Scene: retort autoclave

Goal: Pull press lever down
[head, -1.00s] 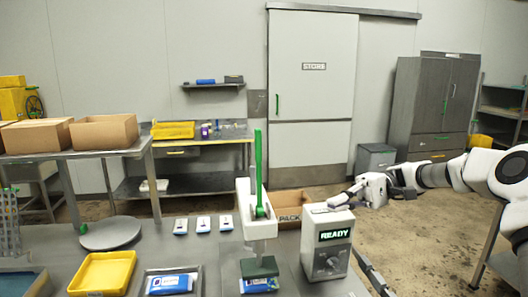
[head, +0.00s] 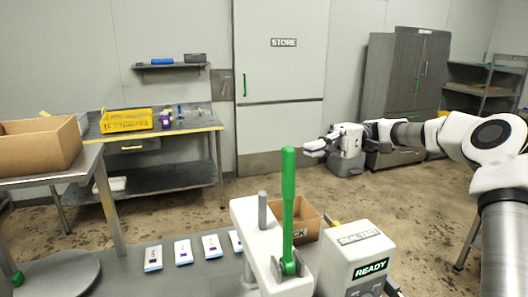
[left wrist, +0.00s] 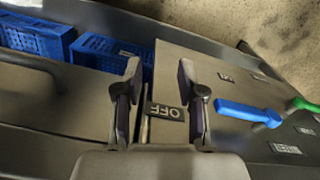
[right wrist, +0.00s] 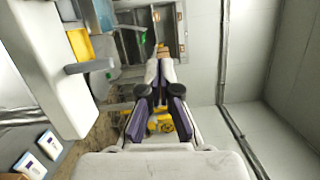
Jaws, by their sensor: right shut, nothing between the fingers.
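The press lever (head: 288,205) is a long green handle standing upright on the white press head (head: 255,240), low in the middle of the head view. My right gripper (head: 308,148) is shut and empty.
A box reading READY (head: 362,262) stands right of the press, with an open carton (head: 308,218) behind. Several white packs (head: 183,251) lie left of it. Blue crates (left wrist: 35,38) and a blue handle (left wrist: 248,113) show in the left wrist view.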

